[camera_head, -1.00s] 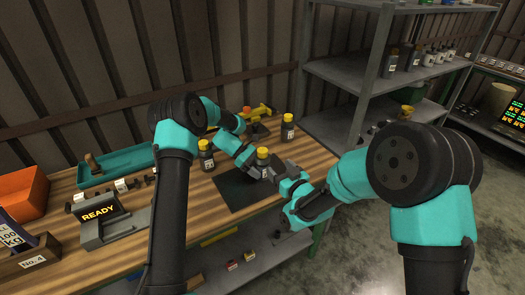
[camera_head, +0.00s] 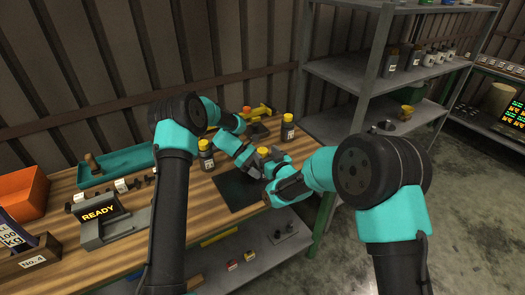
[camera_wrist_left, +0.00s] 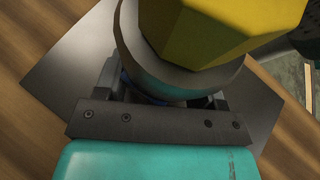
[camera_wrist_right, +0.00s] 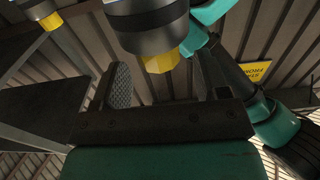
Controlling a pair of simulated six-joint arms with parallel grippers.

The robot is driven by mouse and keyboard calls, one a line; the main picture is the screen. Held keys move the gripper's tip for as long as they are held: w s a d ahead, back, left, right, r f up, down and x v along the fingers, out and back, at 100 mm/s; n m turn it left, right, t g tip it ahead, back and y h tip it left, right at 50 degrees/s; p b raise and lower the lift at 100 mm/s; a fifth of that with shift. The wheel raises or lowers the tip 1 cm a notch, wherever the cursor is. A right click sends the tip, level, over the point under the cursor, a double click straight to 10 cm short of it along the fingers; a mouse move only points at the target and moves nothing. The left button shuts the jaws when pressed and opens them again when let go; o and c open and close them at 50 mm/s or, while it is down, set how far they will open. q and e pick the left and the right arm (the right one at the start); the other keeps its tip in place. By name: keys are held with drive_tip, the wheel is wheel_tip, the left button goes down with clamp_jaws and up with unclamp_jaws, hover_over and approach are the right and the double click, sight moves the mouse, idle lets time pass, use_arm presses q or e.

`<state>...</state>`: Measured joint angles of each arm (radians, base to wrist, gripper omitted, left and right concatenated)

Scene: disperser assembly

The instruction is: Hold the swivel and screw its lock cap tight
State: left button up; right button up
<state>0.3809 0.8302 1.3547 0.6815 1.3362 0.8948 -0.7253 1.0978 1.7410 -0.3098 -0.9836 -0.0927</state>
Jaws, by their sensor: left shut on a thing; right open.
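The swivel, a dark and grey round body with a yellow faceted top (camera_head: 263,150), stands over the dark mat (camera_head: 236,190). In the left wrist view its yellow top (camera_wrist_left: 215,25) and grey collar (camera_wrist_left: 175,78) fill the space above my left gripper (camera_wrist_left: 155,85), which is shut on the body. I cannot tell which part is the lock cap. My right gripper (camera_head: 272,165) is close by on the right. In the right wrist view the swivel's yellow end (camera_wrist_right: 162,62) points between the open fingers (camera_wrist_right: 165,85), apparently untouched. The right fingertips are partly hidden in the head view.
Two yellow-capped bottles stand on the bench (camera_head: 60,230), one left (camera_head: 206,155) and one behind right (camera_head: 288,127). A READY device (camera_head: 102,215), a teal tray (camera_head: 115,165) and an orange bin (camera_head: 25,193) are at left. Metal shelves (camera_head: 350,75) rise at right.

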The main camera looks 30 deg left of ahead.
sight(262, 150)
drive_tip(key=shift+x, duration=1.5)
drive_tip(key=c, duration=0.9)
drive_tip(key=shift+m+t, duration=0.3)
drive_tip(key=shift+t, duration=0.1)
drive_tip(key=shift+m+t+h, duration=1.2)
drive_tip(key=shift+t+h, duration=0.2)
drive_tip(key=shift+t, duration=0.1)
